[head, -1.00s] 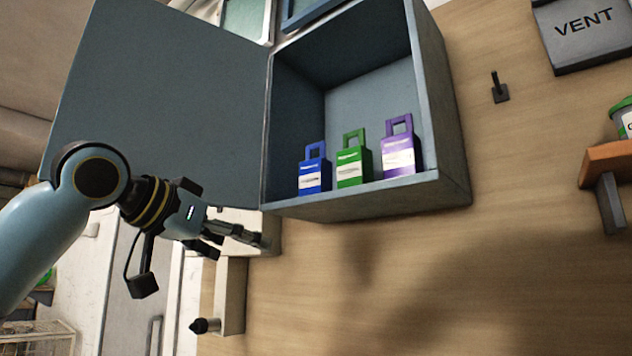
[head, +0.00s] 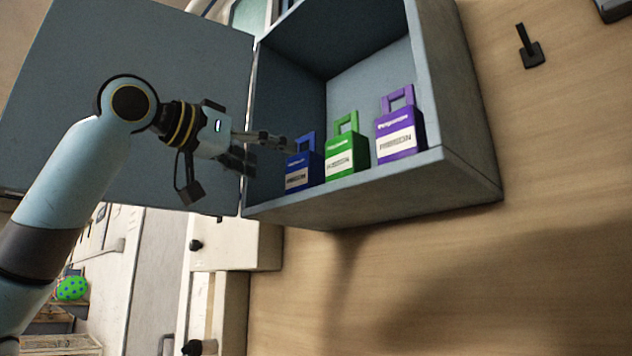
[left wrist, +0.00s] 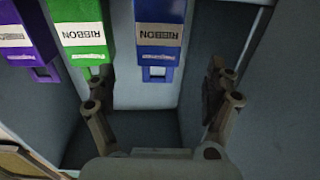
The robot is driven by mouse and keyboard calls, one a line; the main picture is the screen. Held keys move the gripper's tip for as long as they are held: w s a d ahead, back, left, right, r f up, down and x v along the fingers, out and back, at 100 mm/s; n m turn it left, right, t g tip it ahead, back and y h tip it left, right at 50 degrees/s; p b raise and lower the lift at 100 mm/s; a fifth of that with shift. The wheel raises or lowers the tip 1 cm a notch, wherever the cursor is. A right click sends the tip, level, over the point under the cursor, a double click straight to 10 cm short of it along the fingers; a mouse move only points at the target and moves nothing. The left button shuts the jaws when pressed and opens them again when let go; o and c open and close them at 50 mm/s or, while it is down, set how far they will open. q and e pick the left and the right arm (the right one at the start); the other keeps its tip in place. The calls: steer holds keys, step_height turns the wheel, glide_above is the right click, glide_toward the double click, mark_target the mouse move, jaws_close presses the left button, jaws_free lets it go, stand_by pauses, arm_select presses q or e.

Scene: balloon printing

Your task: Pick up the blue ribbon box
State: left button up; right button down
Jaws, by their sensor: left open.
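The blue ribbon box (head: 303,174) stands at the left end of a row of ribbon boxes in the open wall cabinet. Its handle loop is on top. In the left wrist view the blue box (left wrist: 160,32) appears upside down, with its handle between and beyond the two fingers. My left gripper (head: 262,153) is open and empty, just left of the blue box, its fingers reaching into the cabinet opening. In the left wrist view the open fingers (left wrist: 164,100) are apart with nothing between them up close. My right gripper is not in view.
A green ribbon box (head: 346,156) stands right beside the blue one, then a purple box (head: 399,135). The cabinet (head: 380,190) has a floor edge below them and side walls. Its open door (head: 130,60) is behind my left arm. A black wall hook (head: 529,50) is at right.

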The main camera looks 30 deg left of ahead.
mark_target(296, 165)
arm_select(q)
steer(key=p+x, duration=0.1)
steer(key=x, duration=0.2)
steer(key=shift+d+r, duration=0.1)
steer(key=shift+r, duration=0.05)
steer(key=shift+w+d, duration=0.1)
steer(key=shift+w, duration=0.25)
steer(key=p+x, duration=0.3)
steer(key=x, duration=0.2)
steer(key=shift+d, duration=0.1)
steer(key=shift+w, duration=0.2)
steer(key=shift+s, duration=0.15)
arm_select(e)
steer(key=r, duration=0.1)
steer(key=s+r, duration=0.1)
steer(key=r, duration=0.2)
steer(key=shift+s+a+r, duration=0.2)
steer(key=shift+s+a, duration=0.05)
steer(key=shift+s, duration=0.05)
arm_select(q)
steer(key=shift+c, duration=1.1)
steer(key=c, duration=1.1)
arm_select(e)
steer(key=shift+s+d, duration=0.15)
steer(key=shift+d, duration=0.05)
